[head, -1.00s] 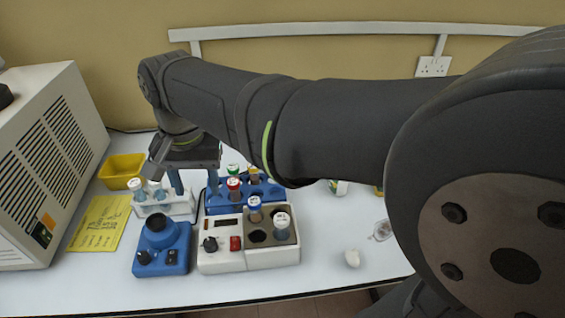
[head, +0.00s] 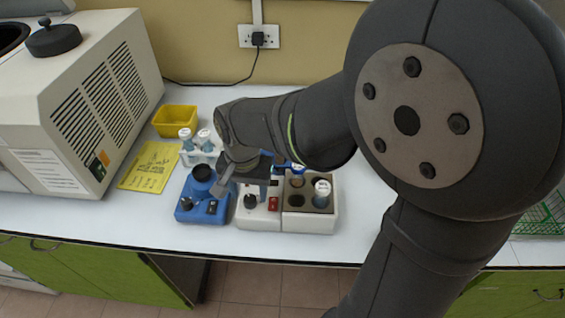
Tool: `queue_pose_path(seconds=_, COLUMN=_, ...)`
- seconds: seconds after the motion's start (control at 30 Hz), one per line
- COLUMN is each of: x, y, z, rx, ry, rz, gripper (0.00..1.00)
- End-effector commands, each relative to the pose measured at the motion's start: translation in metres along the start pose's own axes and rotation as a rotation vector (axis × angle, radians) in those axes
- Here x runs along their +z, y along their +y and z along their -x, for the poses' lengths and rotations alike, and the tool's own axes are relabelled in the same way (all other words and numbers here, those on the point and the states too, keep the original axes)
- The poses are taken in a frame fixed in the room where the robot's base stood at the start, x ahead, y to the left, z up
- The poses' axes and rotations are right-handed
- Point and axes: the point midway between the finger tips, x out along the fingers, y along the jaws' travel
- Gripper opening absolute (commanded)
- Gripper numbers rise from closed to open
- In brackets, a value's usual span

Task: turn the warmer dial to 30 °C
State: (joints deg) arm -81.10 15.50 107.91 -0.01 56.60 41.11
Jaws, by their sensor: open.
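The warmer (head: 294,223) is a white block with a dark well plate on its right half. Its black dial (head: 250,202) is at the front left, beside a red switch (head: 273,204). A capped vial (head: 322,190) stands in one of its wells. My gripper (head: 249,187) points down, open, over the left half of the warmer, just above and behind the dial in the picture. I cannot tell whether the fingers touch anything. The gripper hides the warmer's display area, and the dial's marks are too small to read.
A blue device (head: 202,209) with its own black knob stands close on the left. Behind it are a rack with capped vials (head: 197,150), a yellow note (head: 150,166) and a yellow tray (head: 175,121). A large beige machine (head: 85,95) stands at far left. The table front is clear.

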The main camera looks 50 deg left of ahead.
Motion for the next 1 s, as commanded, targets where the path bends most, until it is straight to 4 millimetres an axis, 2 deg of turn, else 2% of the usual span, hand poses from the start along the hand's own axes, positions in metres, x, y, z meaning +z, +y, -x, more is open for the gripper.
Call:
queue_pose_path(seconds=0.1, x=0.0, y=0.0, z=-0.013, rx=0.001, ry=-0.002, rz=0.0, gripper=0.52)
queue_pose_path(seconds=0.2, x=0.0, y=0.0, z=-0.019, rx=0.0, ry=0.0, rz=0.0, gripper=0.52)
queue_pose_path(seconds=0.5, x=0.0, y=0.0, z=-0.021, rx=0.0, ry=0.0, rz=0.0, gripper=0.52)
queue_pose_path(seconds=0.73, x=0.0, y=0.0, z=-0.02, rx=0.0, ry=0.0, rz=0.0, gripper=0.07)
queue_pose_path(seconds=1.0, x=0.0, y=0.0, z=-0.02, rx=0.0, ry=0.0, rz=0.021, gripper=0.07)
